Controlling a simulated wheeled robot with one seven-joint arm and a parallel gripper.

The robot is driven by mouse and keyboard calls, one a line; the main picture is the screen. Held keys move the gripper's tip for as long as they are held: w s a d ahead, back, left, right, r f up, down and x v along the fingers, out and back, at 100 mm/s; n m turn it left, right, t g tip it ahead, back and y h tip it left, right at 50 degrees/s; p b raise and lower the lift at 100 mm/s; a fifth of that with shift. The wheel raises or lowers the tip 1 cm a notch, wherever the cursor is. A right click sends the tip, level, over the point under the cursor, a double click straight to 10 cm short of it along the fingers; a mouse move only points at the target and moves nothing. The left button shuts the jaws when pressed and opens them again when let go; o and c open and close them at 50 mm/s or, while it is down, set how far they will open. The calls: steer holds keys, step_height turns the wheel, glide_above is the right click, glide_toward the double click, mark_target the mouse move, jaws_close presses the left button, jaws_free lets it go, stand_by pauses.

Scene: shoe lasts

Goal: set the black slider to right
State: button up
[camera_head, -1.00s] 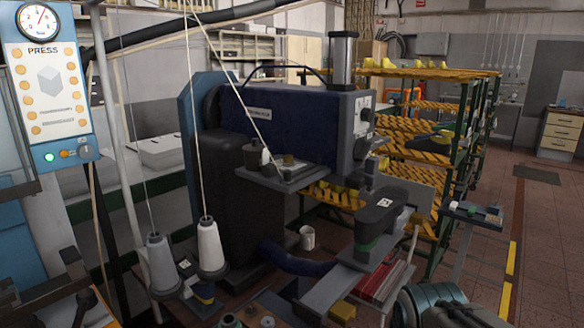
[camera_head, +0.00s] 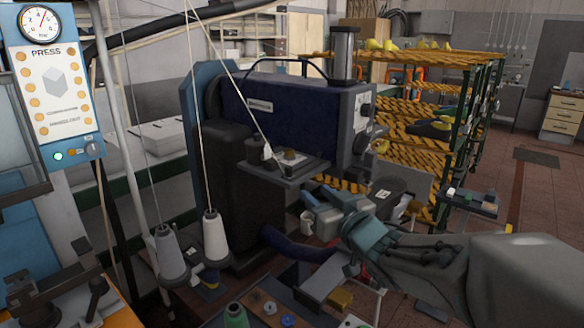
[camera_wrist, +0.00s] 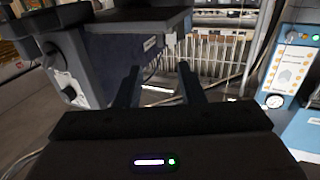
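I cannot make out a black slider for certain in either view. The blue and white PRESS panel (camera_head: 61,55) at the far left of the head view has two thin horizontal slots (camera_head: 64,112), round yellow buttons and a small dark knob (camera_head: 92,148); handles on the slots are too small to tell. The panel also shows at the right edge of the wrist view (camera_wrist: 290,72). My gripper (camera_head: 322,196) is in front of the dark blue machine, far right of the panel. In the wrist view my gripper (camera_wrist: 160,82) has its fingers apart with nothing between them.
The dark blue machine (camera_head: 300,112) with its small shelf (camera_head: 285,172) stands beside my gripper. Two thread cones (camera_head: 215,237) with taut threads stand between my gripper and the panel. A small box with coloured parts (camera_head: 470,202) and a yellow rack (camera_head: 420,58) are at right.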

mark_target(291, 172)
steer(key=p+x, duration=0.2)
steer(key=x, duration=1.1)
steer(key=shift+w+a+p, duration=0.25)
steer(key=shift+p, duration=0.15)
jaws_close()
